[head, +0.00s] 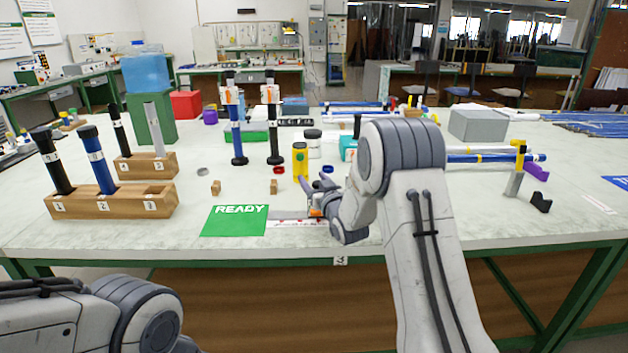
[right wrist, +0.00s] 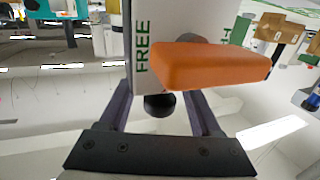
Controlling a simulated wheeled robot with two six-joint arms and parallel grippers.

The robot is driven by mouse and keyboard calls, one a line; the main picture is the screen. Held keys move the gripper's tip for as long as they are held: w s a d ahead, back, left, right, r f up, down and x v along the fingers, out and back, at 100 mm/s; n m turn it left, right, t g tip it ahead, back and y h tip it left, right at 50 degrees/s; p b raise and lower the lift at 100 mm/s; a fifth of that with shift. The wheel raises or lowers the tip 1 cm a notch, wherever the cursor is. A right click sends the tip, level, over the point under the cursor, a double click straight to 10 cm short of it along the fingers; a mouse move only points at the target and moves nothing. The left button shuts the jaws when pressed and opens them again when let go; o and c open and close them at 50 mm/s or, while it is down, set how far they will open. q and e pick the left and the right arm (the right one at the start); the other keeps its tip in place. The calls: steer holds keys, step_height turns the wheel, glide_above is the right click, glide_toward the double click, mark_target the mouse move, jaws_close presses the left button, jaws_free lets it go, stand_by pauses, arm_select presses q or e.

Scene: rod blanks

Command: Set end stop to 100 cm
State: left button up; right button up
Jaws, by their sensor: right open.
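The measuring rail (head: 292,223) lies at the front edge of the table, beside the green READY mat (head: 234,221); its scale is too small to read. A small orange part (head: 316,212) shows at its right end, partly behind my right gripper (head: 314,184). In the right wrist view, an orange block (right wrist: 212,66) stands before a pale plate (right wrist: 143,20) marked FREE. A black round knob (right wrist: 159,105) shows between the spread fingers of my right gripper (right wrist: 157,95), which is open. I cannot tell whether they touch. My left gripper is out of view.
Wooden racks (head: 112,203) with upright rods stand at the left. A yellow cylinder (head: 300,162) and small wooden blocks (head: 274,187) stand behind the rail. Blue rods (head: 497,158) rest on supports at the right. The front right tabletop is mostly clear.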

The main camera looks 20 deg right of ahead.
jaws_close()
stand_by(1.4)
